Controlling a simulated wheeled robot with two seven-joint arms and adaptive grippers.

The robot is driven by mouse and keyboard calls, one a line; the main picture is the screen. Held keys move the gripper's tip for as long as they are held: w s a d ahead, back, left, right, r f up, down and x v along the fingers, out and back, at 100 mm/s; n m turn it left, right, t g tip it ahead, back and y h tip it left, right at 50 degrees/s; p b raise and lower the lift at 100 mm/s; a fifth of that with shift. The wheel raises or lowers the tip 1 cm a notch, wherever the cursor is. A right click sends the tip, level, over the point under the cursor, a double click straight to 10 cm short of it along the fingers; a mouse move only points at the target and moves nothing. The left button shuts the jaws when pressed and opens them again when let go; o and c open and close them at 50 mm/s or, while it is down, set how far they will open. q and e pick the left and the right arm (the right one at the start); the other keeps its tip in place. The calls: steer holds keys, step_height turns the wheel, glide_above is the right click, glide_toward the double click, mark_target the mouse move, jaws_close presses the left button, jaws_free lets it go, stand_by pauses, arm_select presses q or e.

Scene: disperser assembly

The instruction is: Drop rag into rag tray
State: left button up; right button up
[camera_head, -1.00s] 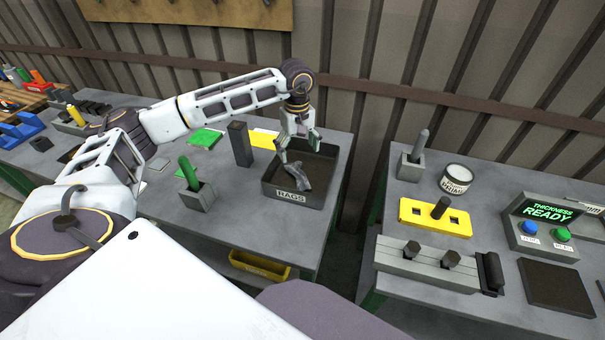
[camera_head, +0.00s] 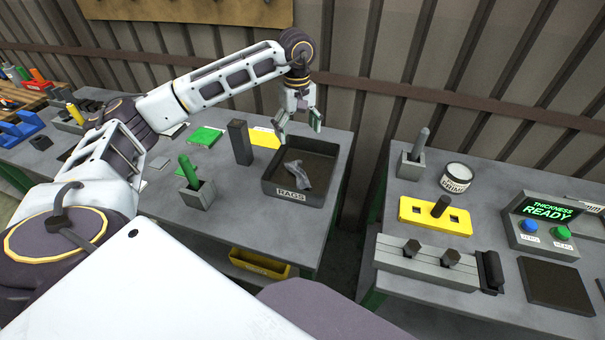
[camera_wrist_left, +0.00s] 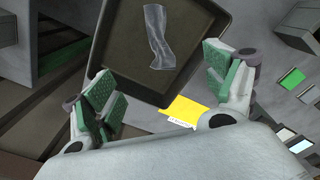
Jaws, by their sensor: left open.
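The rag (camera_head: 297,176) is a crumpled grey cloth lying on the floor of the rag tray. The rag tray (camera_head: 291,195) is a dark, shallow, square box labelled RAGS on the left table. My left gripper (camera_head: 298,125) is open and empty above the back part of the tray, apart from the rag. In the left wrist view the rag (camera_wrist_left: 158,38) lies inside the tray (camera_wrist_left: 118,84), beyond the spread green-padded fingertips (camera_wrist_left: 165,85). My right gripper is in neither view.
A dark upright block (camera_head: 240,143) and a holder with a green handle (camera_head: 197,193) stand left of the tray. A gap separates this table from the right table (camera_head: 390,215), which carries a can (camera_head: 456,179) and a thickness display (camera_head: 546,211).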

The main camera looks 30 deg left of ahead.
arm_select(q)
steer(key=shift+r, duration=2.75)
steer(key=shift+r, duration=0.1)
step_height(320, 180, up, 9)
steer(key=p, duration=0.9)
steer(key=shift+r+p, duration=0.45)
steer(key=shift+p, duration=0.1)
